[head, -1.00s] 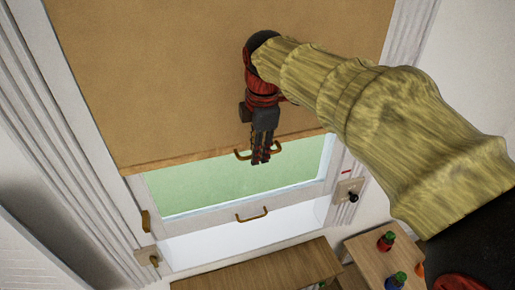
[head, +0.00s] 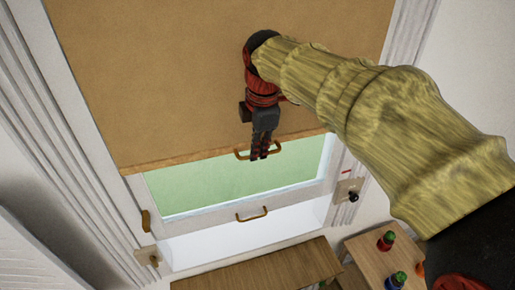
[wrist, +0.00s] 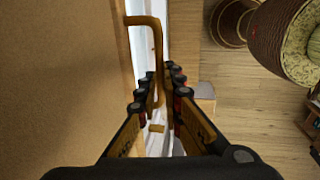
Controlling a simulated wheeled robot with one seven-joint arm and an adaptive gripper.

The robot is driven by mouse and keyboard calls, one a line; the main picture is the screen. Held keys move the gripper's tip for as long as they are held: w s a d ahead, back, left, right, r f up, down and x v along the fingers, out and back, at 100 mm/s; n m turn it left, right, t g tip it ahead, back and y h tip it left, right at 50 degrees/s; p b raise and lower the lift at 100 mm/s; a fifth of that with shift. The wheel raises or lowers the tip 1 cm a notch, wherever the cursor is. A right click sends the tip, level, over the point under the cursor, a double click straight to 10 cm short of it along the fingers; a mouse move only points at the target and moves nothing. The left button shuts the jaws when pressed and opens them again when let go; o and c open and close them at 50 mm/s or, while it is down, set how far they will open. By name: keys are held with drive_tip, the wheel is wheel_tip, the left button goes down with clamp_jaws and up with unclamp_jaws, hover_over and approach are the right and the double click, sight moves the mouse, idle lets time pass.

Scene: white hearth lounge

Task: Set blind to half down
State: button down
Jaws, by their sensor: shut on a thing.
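The tan blind (head: 190,80) covers the upper part of the window, its lower edge running across above a strip of bare glass (head: 235,185). A bronze pull handle (head: 275,151) hangs at the middle of that edge. My gripper (head: 259,156) points down at the handle and is shut on it. In the wrist view the handle (wrist: 159,45) runs down between the two fingers (wrist: 158,95), with the blind's cloth (wrist: 60,80) on the left. The exact finger contact is partly hidden.
A second bronze handle (head: 252,216) is on the lower window frame. A short red mark (head: 346,171) and a plate with a black knob (head: 352,196) are at the right. A wooden bench (head: 270,270) and small table (head: 375,250) with bottles stand below.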

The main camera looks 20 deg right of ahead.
wheel_tip(320, 180, down, 30)
drive_tip(key=b, duration=1.7)
drive_tip(key=c, duration=1.9)
unclamp_jaws()
drive_tip(key=r, duration=0.4)
drive_tip(key=s+r, duration=0.1)
drive_tip(key=r, duration=0.2)
drive_tip(key=s+r, duration=0.1)
drive_tip(key=r, duration=0.3)
drive_tip(key=shift+s+r, duration=0.15)
drive_tip(key=shift+r, duration=0.2)
